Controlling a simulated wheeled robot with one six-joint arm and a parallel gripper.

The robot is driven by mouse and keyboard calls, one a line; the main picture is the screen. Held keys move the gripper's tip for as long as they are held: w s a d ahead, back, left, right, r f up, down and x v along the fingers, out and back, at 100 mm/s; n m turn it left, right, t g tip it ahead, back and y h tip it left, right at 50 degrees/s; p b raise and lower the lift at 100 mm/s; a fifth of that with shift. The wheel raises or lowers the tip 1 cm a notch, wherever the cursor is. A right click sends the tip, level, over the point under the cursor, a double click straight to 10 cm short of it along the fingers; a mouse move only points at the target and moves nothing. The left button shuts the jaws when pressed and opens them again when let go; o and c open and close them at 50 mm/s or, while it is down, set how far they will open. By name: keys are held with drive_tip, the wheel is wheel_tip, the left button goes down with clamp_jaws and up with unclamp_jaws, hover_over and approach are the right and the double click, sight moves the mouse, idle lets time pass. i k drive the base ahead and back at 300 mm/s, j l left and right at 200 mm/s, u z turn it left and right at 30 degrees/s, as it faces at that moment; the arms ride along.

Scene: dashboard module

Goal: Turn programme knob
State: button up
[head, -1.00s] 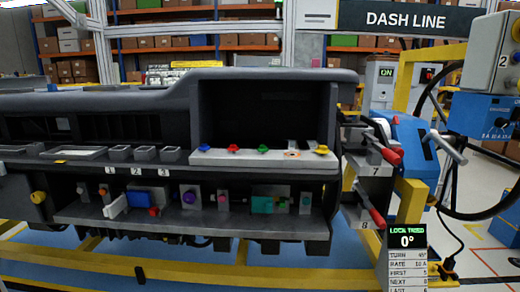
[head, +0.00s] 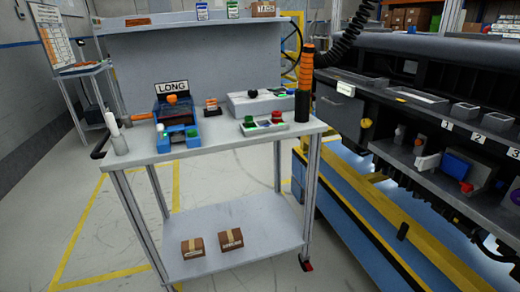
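My gripper is not in view. A blue device (head: 178,133) with a sign reading "LONG" (head: 174,86) stands on the left half of a grey cart top (head: 225,142). An orange knob (head: 171,99) sits on its dark upper face, below the sign. A grey box (head: 262,104) with a small dark knob (head: 252,94) stands to its right on the cart. No label marks either as the programme knob, so I cannot tell which it is. Fine markings on both are too small to read.
The cart also holds a small board with green and red parts (head: 264,124), an orange-and-black upright tool (head: 304,88) and a white bottle (head: 116,136). Two cartons (head: 230,239) lie on its lower shelf. The dashboard (head: 440,110) stands at right. Floor at left is clear.

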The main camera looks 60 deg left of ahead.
sight(252, 93)
drive_tip(key=u, duration=2.1)
